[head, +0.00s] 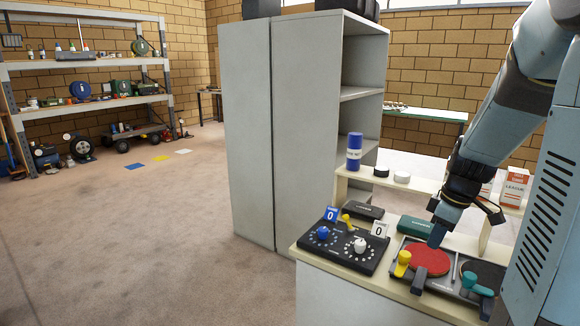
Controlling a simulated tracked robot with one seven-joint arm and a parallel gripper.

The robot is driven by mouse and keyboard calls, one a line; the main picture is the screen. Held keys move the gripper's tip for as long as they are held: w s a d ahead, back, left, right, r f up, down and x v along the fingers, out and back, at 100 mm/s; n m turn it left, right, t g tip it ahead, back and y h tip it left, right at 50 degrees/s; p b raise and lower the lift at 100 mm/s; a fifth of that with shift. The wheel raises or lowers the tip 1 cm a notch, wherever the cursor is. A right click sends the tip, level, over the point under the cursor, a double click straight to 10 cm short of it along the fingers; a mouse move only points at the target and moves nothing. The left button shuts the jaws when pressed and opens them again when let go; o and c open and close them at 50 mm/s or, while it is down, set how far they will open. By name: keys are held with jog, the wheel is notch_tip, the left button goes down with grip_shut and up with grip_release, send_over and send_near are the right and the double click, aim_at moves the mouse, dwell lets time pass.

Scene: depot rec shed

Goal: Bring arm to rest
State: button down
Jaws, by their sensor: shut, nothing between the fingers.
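My arm reaches down from the upper right in the head view. My gripper (437,237) points down over the counter's far side, just above or beside the red paddle (431,259). Its fingers look closed with nothing between them. I cannot tell whether the fingertips touch the paddle or the tray.
A black dial panel (342,250) with two "0" cards stands left of the tray. Dark (363,210) and green (414,226) cases lie behind. A raised shelf holds a blue cylinder (354,152), pucks and boxes. A tall grey cabinet (250,140) stands left; open floor lies beyond.

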jog(key=s+a+r+m+t+h, duration=0.1)
jog(key=s+a+r+m+t, duration=0.3)
jog(key=s+a+r+m, duration=0.5)
jog(key=s+a+r, duration=0.2)
jog(key=s+r, duration=0.2)
jog(key=s, duration=0.1)
jog(key=shift+s+a+r+m, duration=0.2)
jog(key=shift+s+r+m, duration=0.1)
